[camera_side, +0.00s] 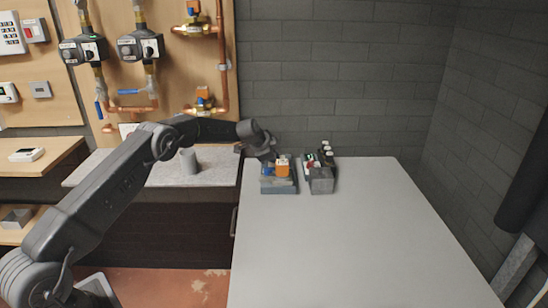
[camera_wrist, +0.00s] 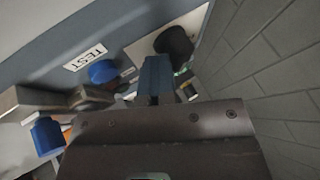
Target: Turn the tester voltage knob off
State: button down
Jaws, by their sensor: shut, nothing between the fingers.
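The tester (camera_side: 279,186) appears to be the small blue-grey unit with orange and blue parts at the table's back left edge. My gripper (camera_side: 268,154) is shut and empty, pointing down just above and behind it. In the wrist view, a blue-grey panel carries a white label reading TEST (camera_wrist: 85,57). A round blue knob (camera_wrist: 103,71) sits beside the label, and a larger black knob (camera_wrist: 174,42) is on a white area to the right. I cannot tell which one is the voltage knob or its setting. My gripper's body covers the lower part of the wrist view; contact cannot be told.
A dark grey box with several black bottles (camera_side: 322,176) stands right of the tester. A grey cylinder (camera_side: 189,161) stands on the side counter. Pumps and copper pipes (camera_side: 150,47) hang on the wooden board. The grey table (camera_side: 350,240) is clear in front.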

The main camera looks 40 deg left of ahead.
jog(key=shift+s+a+r, duration=0.15)
jog(key=shift+a, duration=0.25)
jog(key=shift+s+a+r, duration=0.1)
jog(key=shift+a+r, duration=0.05)
jog(key=shift+a, duration=0.2)
jog(key=d+v, duration=0.2)
jog(key=v, duration=0.7)
jog(key=x, duration=0.9)
jog(key=shift+w+f, duration=0.2)
